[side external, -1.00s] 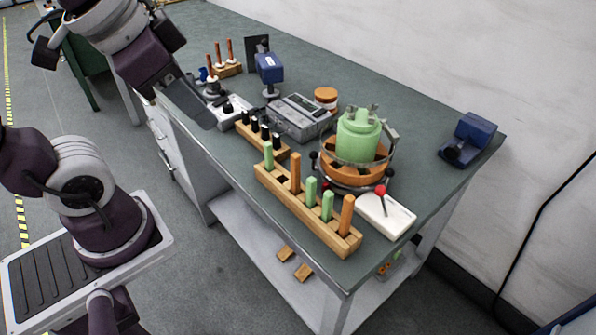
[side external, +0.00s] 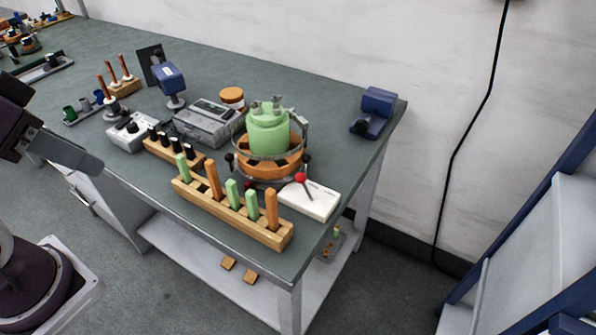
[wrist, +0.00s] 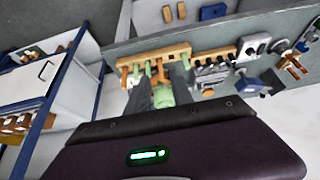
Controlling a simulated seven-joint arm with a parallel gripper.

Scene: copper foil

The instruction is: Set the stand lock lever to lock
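The lock lever (side external: 304,187) is a thin dark rod with a red ball on top. It rises from a white box (side external: 318,205) at the right front of the bench, beside the round stand. The stand has an orange body (side external: 268,167) inside a metal ring and carries a green pot-like part (side external: 268,132). The box's printed marks are too small to read. My gripper (side external: 97,168) is at the left, by the bench's front edge, well away from the lever. In the wrist view its two grey fingers (wrist: 160,88) are apart, with the distant green part (wrist: 161,97) showing between them. I cannot make out the lever there.
A wooden rack (side external: 232,217) with upright green and orange pegs stands in front of the stand. A grey device (side external: 208,122), an orange-lidded jar (side external: 232,97) and a blue tool (side external: 373,111) are around it. A blue-framed shelf (side external: 540,245) is at the far right.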

